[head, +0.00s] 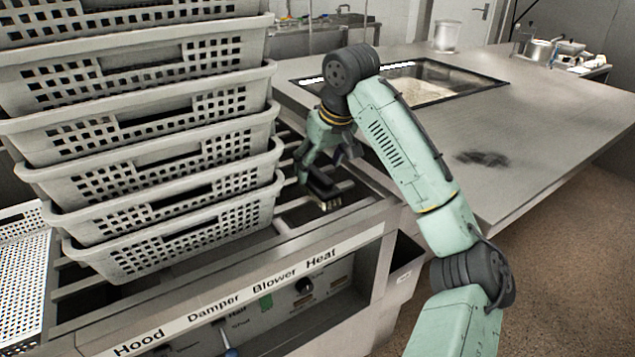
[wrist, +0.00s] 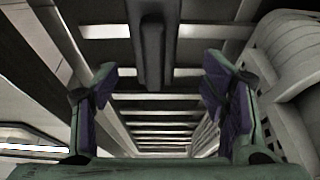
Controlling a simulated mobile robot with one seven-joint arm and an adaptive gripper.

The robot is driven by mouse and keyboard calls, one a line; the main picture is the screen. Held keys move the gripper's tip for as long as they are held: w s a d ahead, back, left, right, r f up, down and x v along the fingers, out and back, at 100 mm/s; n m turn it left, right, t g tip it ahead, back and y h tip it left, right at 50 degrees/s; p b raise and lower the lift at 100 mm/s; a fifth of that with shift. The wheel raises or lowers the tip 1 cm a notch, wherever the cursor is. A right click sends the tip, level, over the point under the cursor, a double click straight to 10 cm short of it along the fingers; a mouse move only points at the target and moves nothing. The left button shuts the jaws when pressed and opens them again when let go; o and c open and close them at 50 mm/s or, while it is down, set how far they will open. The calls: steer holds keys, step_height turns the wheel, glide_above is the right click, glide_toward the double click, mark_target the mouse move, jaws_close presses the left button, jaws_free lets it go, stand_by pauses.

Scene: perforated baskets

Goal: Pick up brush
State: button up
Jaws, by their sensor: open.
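A small dark brush (head: 322,189), with a pale bristle-like edge, is at the rack's front edge, just below my gripper (head: 325,165) in the head view. Its far part is hidden by the gripper. In the wrist view, my gripper (wrist: 160,88) is open, with one finger on each side. A dark upright bar shape (wrist: 151,50), which looks like the brush, shows between the fingers, slightly left of the middle. No contact with either finger is visible. I cannot tell how deep it sits between them.
A tall stack of grey perforated baskets (head: 170,215) stands close left of my gripper on a slatted metal rack (head: 290,220). A labelled control panel (head: 290,290) is below the front edge. A wide metal counter (head: 520,130) at right has a dark smudge and much free room.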

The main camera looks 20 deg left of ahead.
mark_target(320, 173)
steer(key=shift+d+p+x, duration=0.15)
steer(key=shift+p+x, duration=0.2)
steer(key=shift+x, duration=1.2)
steer(key=shift+d+p+x, duration=0.2)
steer(key=shift+p+x, duration=0.15)
steer(key=shift+x, duration=1.2)
steer(key=shift+w+f, duration=0.1)
steer(key=shift+c, duration=0.3)
steer(key=c, duration=1.3)
step_height(320, 173, up, 28)
steer(key=shift+r, duration=0.1)
